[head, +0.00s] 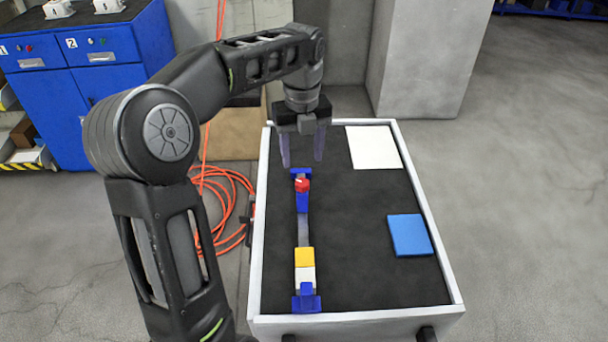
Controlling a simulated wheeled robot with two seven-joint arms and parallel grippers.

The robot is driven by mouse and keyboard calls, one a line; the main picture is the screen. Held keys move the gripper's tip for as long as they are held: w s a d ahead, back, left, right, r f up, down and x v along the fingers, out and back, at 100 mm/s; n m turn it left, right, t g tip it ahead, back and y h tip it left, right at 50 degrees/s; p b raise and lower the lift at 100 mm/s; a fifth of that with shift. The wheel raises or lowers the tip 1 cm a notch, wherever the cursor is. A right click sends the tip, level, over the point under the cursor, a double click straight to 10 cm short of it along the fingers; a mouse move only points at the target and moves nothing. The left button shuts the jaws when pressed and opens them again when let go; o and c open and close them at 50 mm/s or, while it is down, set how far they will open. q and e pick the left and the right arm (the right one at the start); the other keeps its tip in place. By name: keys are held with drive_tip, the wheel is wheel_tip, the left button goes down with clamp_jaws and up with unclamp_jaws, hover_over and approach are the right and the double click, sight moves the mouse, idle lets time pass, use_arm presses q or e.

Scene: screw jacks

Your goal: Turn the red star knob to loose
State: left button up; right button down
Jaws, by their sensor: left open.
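The red star knob (302,185) sits on a blue mount near the far end of a grey rail (303,231) on the cart top. A yellow block (304,257) and a white block (305,276) are at the near part of the rail, before a blue end piece (306,300). My left gripper (302,165) points down with its two fingers apart and nothing between them. In the picture it is just beyond the knob; its exact height above the cart is hard to tell. My right gripper is not in view.
The cart has a dark top and a raised white rim (431,212). A white square (373,147) and a blue square (409,235) lie on its right side. Orange cable (228,240) lies on the floor left of it. A blue cabinet (99,75) stands at the back left.

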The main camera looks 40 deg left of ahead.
sight(302, 182)
use_arm(q)
wheel_tip(302, 182, down, 8)
drive_tip(key=shift+r+p, duration=0.15)
drive_tip(key=shift+p, duration=0.35)
clamp_jaws()
idle(0.5)
